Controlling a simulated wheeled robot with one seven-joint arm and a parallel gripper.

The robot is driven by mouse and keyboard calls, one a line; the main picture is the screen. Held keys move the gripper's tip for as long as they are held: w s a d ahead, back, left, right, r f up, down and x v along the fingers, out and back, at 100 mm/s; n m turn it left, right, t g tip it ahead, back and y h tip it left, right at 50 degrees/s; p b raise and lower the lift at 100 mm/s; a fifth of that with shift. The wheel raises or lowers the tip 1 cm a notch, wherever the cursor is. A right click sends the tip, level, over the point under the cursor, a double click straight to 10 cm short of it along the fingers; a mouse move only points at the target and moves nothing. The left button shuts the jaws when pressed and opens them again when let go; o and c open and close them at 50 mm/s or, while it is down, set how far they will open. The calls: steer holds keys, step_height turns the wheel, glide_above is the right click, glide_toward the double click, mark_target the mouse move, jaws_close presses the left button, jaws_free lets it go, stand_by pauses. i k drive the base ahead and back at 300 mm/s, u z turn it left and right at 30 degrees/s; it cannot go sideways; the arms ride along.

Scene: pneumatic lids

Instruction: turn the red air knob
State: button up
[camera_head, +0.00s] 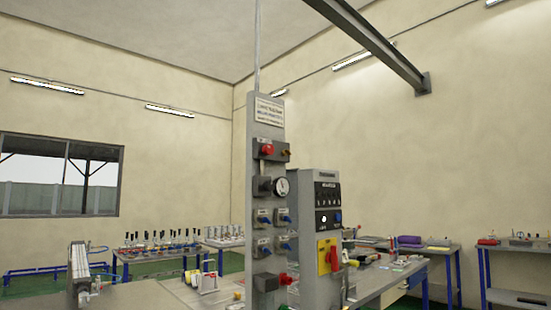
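A grey upright panel (263,200) stands near the middle of the view. It has a red knob (267,149) near its top, above a round white gauge (281,186). A second red knob (285,280) sticks out low on the same panel. A red handle (334,259) sits on a yellow plate (323,256) on the grey cabinet just right of the panel. I cannot tell which of these red parts is the air knob, nor how any is turned. My gripper is not in view.
Several blue-handled valves (284,217) sit on the panel between the red knobs. The grey cabinet (324,195) stands close behind it on the right. Workbenches (412,270) with small items line the back and right. A grey metal unit (78,268) stands at left.

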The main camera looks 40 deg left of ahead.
mark_target(267, 149)
steer(key=u, duration=0.3)
steer(key=i, duration=1.2)
steer(key=u, duration=0.6)
steer(key=i, duration=0.5)
steer(key=u, duration=0.1)
